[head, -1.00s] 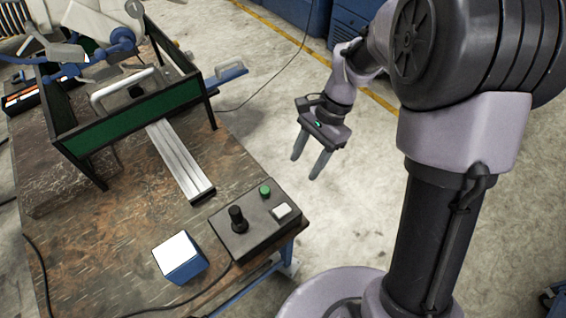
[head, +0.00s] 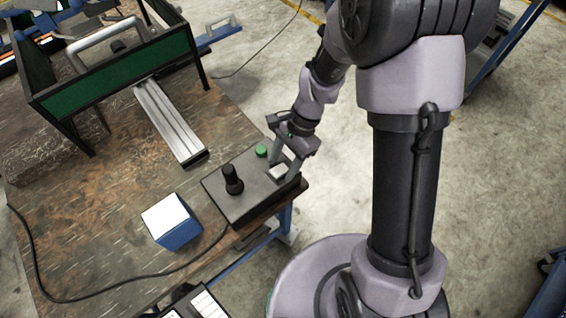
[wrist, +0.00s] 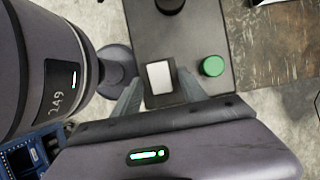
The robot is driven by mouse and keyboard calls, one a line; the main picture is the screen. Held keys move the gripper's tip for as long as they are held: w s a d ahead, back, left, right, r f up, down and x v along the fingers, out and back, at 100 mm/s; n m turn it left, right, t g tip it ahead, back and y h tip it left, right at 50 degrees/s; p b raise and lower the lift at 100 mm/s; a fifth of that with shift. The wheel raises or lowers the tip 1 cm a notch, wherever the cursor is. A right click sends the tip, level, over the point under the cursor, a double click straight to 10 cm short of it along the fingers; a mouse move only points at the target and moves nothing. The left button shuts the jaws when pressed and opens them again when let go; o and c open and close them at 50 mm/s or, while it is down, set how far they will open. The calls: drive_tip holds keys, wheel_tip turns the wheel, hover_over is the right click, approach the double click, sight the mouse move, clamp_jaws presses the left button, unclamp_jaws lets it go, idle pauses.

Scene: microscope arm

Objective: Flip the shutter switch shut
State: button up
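The control box (head: 245,203) is a dark grey panel at the table's right edge. It carries a white rocker switch (head: 278,172), a green button (head: 261,151) and a black joystick (head: 232,180). My gripper (head: 285,163) is low over the right end of the box, by the white switch. In the wrist view the white switch (wrist: 160,77) lies between the two spread fingers of my gripper (wrist: 158,88), with the green button (wrist: 212,66) just right of them. The fingers hold nothing. I cannot tell whether they touch the panel, or which way the switch is tilted.
A blue box with a white top (head: 170,220) stands left of the control box. A metal rail (head: 170,122) and a green-panelled frame (head: 105,80) stand behind on the table. A black cable (head: 110,296) runs along the front.

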sight(279, 171)
clamp_jaws()
drive_tip(key=shift+s+a+r+t+h+p, duration=0.2)
drive_tip(key=shift+t+h+p, duration=0.1)
drive_tip(key=shift+h+p, duration=0.3)
drive_tip(key=shift+s+a+r+t+h+p, duration=0.1)
drive_tip(key=shift+a+r+t+h+p, duration=0.15)
drive_tip(key=shift+h+p, duration=0.3)
drive_tip(key=shift+f+t+h+p, duration=0.25)
drive_tip(key=shift+t+h+p, duration=0.4)
drive_tip(key=shift+p, duration=0.05)
drive_tip(key=shift+o, duration=0.6)
unclamp_jaws()
wheel_tip(279, 171, up, 17)
drive_tip(key=p, duration=0.5)
drive_tip(key=shift+r, duration=0.2)
